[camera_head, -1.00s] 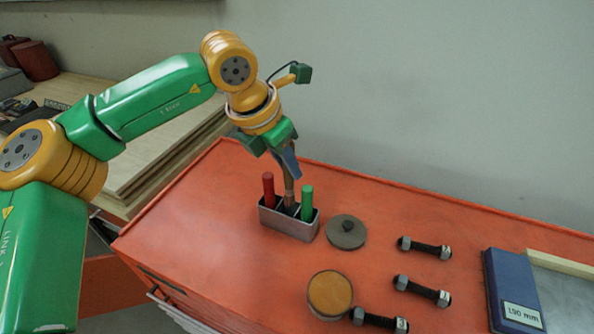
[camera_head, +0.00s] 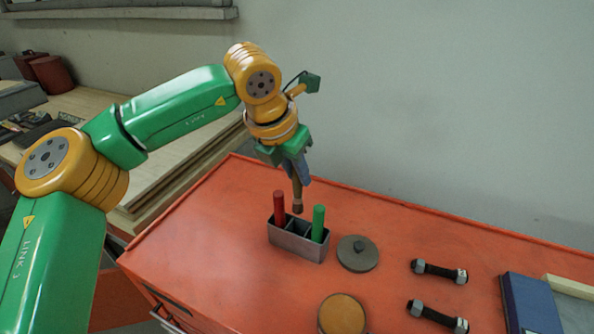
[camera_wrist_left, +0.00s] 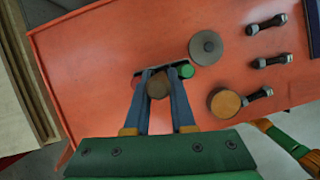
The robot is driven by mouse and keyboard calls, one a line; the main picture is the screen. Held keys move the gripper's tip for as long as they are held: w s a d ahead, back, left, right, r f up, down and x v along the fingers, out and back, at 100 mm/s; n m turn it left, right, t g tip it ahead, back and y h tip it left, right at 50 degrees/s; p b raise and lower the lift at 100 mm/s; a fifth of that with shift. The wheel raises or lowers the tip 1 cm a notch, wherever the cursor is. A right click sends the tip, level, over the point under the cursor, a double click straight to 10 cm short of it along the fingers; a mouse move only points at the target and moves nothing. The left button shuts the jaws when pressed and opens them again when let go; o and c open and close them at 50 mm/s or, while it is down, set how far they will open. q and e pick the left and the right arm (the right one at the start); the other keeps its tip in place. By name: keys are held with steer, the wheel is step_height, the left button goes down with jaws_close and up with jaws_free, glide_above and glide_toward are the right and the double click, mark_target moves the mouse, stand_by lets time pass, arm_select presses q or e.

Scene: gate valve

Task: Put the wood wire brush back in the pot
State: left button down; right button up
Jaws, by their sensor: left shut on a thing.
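My left gripper (camera_head: 292,168) comes in from the left and is shut on the wood wire brush (camera_head: 297,193), a brown upright stick. The brush hangs over the pot (camera_head: 302,247), a grey metal box with compartments on the orange cabinet top. Its dark lower end shows just above the pot's middle, between the red handle (camera_head: 279,207) and the green handle (camera_head: 318,222). In the left wrist view the brush (camera_wrist_left: 158,88) is between the fingers and hides much of the pot; the green handle (camera_wrist_left: 187,71) shows beside it.
Right of the pot are a round grey lid-like disc (camera_head: 357,253), a tan-topped round piece (camera_head: 342,315) and bolts (camera_head: 440,270). A blue box (camera_head: 530,303) lies at the far right. A grey wall rises behind the orange cabinet (camera_head: 215,240).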

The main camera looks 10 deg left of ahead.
mark_target(295, 206)
arm_select(q)
step_height(295, 206, down, 10)
steer(key=b, duration=0.9)
steer(key=c, duration=0.7)
jaws_free()
